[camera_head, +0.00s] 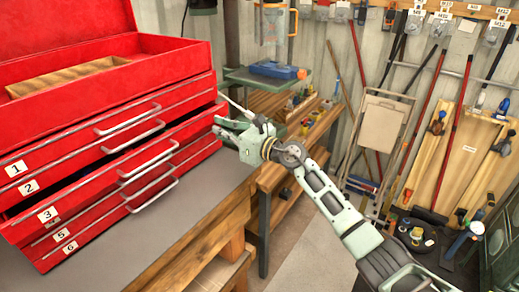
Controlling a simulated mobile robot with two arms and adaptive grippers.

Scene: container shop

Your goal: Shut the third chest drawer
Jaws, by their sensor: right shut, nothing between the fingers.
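The red tool chest (90,60) stands at the left with numbered drawers. The third drawer (85,204), labelled 3, sticks out a little, with a dark gap above its front and the label below it partly covered. Its metal handle (148,160) is free. My right gripper (219,128) is shut and empty, at the right end of the drawer fronts. I cannot tell whether it touches the third drawer. My left gripper is not in view.
The chest rests on a grey-topped workbench (205,205) with bare surface in front. Tools and boards lean on the wall at the right. Floor (305,240) is clear right of the bench.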

